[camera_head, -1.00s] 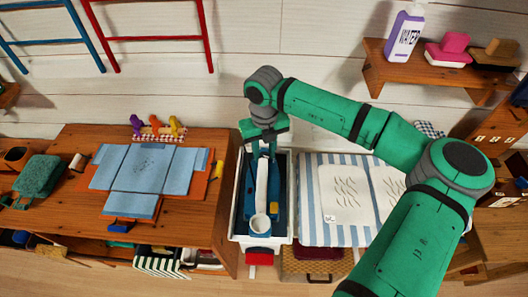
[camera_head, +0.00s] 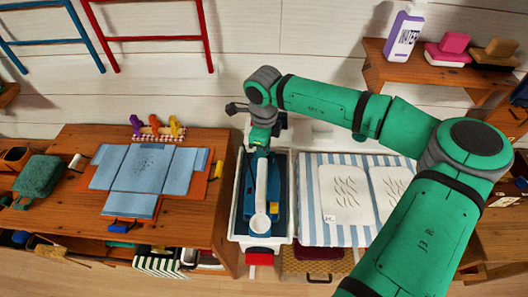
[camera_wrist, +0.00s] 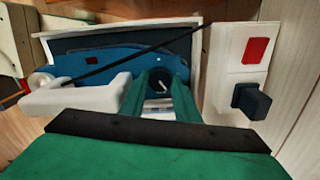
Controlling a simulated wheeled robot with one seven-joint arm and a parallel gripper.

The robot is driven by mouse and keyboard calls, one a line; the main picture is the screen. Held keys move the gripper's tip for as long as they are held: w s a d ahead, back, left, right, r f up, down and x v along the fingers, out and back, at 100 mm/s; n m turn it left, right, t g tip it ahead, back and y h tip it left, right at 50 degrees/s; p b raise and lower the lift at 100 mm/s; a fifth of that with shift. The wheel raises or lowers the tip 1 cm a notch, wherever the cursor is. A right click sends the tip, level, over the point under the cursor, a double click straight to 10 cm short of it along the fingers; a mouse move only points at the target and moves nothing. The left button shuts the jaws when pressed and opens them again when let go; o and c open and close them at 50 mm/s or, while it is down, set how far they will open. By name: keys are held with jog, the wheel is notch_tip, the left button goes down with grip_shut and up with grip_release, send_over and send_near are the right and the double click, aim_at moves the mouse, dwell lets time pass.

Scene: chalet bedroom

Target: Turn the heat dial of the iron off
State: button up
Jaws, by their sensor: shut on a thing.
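The iron (camera_head: 275,190) is blue with a long white handle (camera_head: 261,195) and lies in a white-rimmed dark tray (camera_head: 288,225). In the wrist view the iron's blue body (camera_wrist: 110,62) and white handle (camera_wrist: 75,97) show at the left. The heat dial (camera_wrist: 158,80) is small, round and dark, with a pale pointer mark. My gripper (camera_wrist: 162,84) has its two green fingers on either side of the dial, shut on it. In the head view my gripper (camera_head: 259,138) is at the far end of the iron and the dial is hidden.
A wall plate with a red switch (camera_wrist: 255,50) and black plug (camera_wrist: 250,100) stands close right of my fingers in the wrist view. A black cord crosses the iron. A striped cloth (camera_head: 310,200) lies right; a wooden table (camera_head: 190,215) with folded blue cloth stands left.

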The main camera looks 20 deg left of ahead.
jog(key=n, duration=0.5)
jog(key=shift+n, duration=0.3)
jog(key=n, duration=0.5)
jog(key=shift+d+n, duration=0.1)
jog(key=shift+n, duration=0.2)
jog(key=o, duration=1.1)
jog(key=shift+c, duration=0.2)
notch_tip(320, 180, up, 11)
